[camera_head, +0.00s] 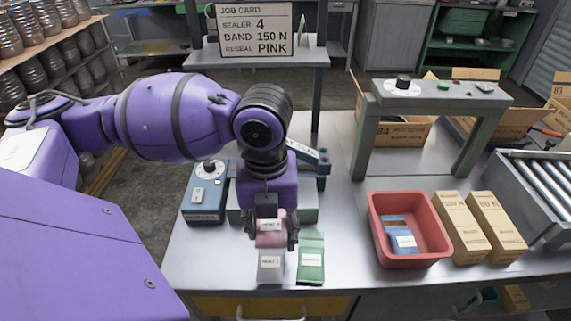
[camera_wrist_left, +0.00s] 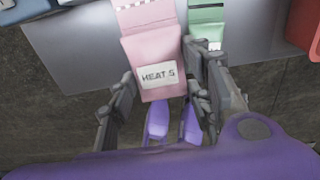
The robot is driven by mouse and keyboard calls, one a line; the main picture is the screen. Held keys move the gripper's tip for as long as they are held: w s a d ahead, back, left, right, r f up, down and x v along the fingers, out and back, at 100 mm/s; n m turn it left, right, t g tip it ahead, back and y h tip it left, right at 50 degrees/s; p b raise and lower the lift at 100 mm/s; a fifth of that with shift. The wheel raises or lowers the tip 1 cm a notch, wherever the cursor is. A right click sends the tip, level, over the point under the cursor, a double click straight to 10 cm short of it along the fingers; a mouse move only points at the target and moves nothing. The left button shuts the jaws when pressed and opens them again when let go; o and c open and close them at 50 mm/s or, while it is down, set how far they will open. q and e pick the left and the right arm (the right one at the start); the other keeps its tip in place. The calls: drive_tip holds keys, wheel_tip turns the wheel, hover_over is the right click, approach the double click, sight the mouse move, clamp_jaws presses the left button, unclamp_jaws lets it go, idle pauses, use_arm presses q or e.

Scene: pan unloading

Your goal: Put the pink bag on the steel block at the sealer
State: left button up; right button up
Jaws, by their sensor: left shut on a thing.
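The pink bag (camera_head: 270,241), labelled HEAT 5, is between the fingers of my left gripper (camera_head: 268,234), which is shut on it. The bag also shows in the left wrist view (camera_wrist_left: 155,52), between the two fingers (camera_wrist_left: 163,98). The sealer (camera_head: 204,195) is a blue box with a knob, with a blue lever arm reaching to the right. A grey steel block (camera_head: 307,207) lies behind my gripper, partly hidden by it. A grey bag (camera_head: 270,265) and a green bag (camera_head: 311,258) lie at the table's front edge. My right gripper is not in view.
A red bin (camera_head: 374,222) with blue bags stands to the right, with two tan cartons (camera_head: 460,222) beside it. A grey bench (camera_head: 440,95) stands behind them. A job card (camera_head: 254,30) reads SEALER 4, BAND 150 N, RESEAL PINK.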

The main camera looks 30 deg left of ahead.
use_arm(q)
drive_tip(key=shift+w+a+r, duration=0.3)
drive_tip(key=shift+w+a, duration=0.2)
drive_tip(key=shift+a, duration=0.2)
drive_tip(key=w+a, duration=0.2)
drive_tip(key=w, duration=0.1)
drive_tip(key=w+a, duration=0.1)
drive_tip(key=w, duration=0.1)
drive_tip(key=shift+w+a, duration=0.1)
drive_tip(key=shift+a, duration=0.15)
drive_tip(key=w+a, duration=0.1)
drive_tip(key=w, duration=0.1)
drive_tip(key=w+a, duration=0.2)
drive_tip(key=w, duration=0.1)
drive_tip(key=w+a, duration=0.1)
drive_tip(key=w, duration=0.1)
drive_tip(key=shift+w+a, duration=0.15)
drive_tip(key=f, duration=0.3)
drive_tip(key=shift+w+a+f, duration=0.15)
drive_tip(key=shift+w+f, duration=0.05)
drive_tip(key=shift+w, duration=0.05)
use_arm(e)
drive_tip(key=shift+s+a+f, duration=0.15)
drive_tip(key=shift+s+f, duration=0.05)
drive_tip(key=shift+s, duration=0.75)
use_arm(q)
drive_tip(key=shift+f, duration=0.3)
